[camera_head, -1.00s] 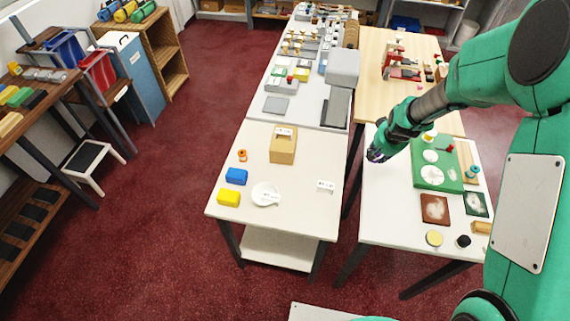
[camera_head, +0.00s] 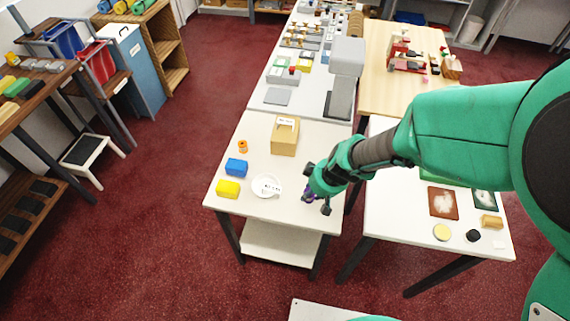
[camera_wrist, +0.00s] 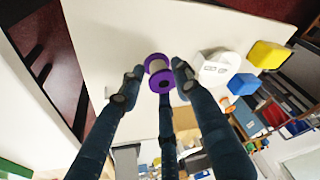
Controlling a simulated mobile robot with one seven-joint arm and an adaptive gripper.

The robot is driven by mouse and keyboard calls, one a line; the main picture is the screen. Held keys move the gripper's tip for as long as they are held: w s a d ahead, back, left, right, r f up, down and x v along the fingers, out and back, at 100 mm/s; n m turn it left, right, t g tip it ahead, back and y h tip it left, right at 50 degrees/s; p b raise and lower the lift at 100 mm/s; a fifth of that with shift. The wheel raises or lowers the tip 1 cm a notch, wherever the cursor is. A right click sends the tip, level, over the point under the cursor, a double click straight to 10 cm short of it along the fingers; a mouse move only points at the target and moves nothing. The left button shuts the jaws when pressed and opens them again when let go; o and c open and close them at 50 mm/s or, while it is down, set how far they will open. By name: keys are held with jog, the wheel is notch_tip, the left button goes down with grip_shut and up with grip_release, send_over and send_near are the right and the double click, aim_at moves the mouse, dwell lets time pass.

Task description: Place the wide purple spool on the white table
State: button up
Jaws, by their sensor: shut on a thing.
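The wide purple spool (camera_wrist: 158,72), with purple flanges and a pale middle, is held between the fingertips of my gripper (camera_wrist: 157,84) in the wrist view. In the head view my gripper (camera_head: 318,200) is over the right front part of the white table (camera_head: 285,212), and a bit of purple (camera_head: 308,192) shows at its fingers. The gripper is shut on the spool. I cannot tell whether the spool touches the tabletop.
A second white table (camera_head: 405,230) is to the right, across a gap.

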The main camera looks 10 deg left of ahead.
jog(key=shift+s+a+f+n, duration=0.15)
jog(key=shift+s+a+n, duration=0.1)
jog(key=shift+s+a, duration=0.25)
jog(key=shift+s+a+f+n, duration=0.15)
jog(key=shift+s+a+n, duration=0.1)
jog(key=shift+s, duration=0.4)
jog(key=shift+w, duration=0.1)
send_over(288, 173)
jog(key=s+d, duration=0.1)
jog(key=shift+d+f, duration=0.2)
jog(key=shift+f, duration=0.55)
jog(key=shift+f+b, duration=0.75)
jog(key=shift+f, duration=1)
jog(key=shift+f, duration=0.15)
